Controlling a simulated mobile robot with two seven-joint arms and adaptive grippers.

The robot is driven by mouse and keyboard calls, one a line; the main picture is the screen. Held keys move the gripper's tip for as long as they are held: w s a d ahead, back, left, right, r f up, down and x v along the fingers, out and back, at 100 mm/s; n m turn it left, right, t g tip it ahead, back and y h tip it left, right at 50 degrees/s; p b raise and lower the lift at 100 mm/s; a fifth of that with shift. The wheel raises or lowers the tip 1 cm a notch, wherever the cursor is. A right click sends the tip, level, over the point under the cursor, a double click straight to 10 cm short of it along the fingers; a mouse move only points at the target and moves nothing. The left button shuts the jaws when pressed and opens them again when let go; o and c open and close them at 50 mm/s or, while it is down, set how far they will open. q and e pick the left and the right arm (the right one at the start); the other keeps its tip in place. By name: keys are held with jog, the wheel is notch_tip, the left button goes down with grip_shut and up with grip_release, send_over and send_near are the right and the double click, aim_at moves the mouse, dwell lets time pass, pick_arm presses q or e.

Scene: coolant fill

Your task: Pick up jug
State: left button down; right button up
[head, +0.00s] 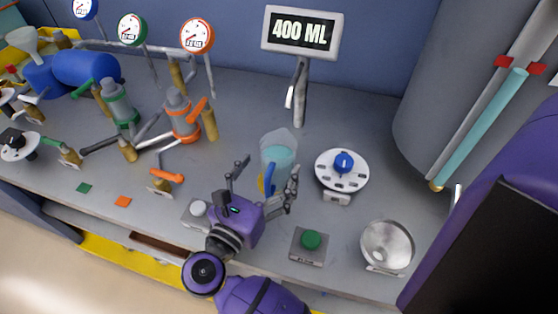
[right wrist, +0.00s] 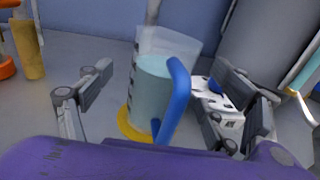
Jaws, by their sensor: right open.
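The jug (head: 279,148) is a clear container with pale teal liquid and a blue handle, standing upright on the bench. In the right wrist view the jug (right wrist: 160,85) stands between my spread fingers, its blue handle facing me, on a yellow ring (right wrist: 132,125). My right gripper (head: 265,180) is open at the near side of the jug, one finger to each side. No finger visibly touches the jug in the wrist view, where the gripper (right wrist: 165,90) is empty. My left gripper is not in view.
A display reading 400 ML (head: 300,32) stands behind the jug. To the right are a white dial with a blue knob (head: 342,170), a green button (head: 311,240) and a metal funnel-like bowl (head: 388,245). Orange-handled valves (head: 182,115) and a large grey tank (head: 450,90) flank the area.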

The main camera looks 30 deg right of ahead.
jog(key=p+x, duration=0.1)
jog(key=x, duration=0.3)
jog(key=shift+d+r, duration=0.15)
jog(key=shift+s, duration=0.1)
jog(key=shift+c, duration=0.7)
jog(key=c, duration=1.4)
jog(key=shift+c, duration=0.9)
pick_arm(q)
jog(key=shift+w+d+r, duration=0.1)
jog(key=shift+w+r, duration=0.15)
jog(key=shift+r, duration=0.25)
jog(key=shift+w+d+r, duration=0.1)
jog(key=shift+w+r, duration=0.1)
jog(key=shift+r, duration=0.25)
pick_arm(e)
jog(key=shift+r, duration=0.1)
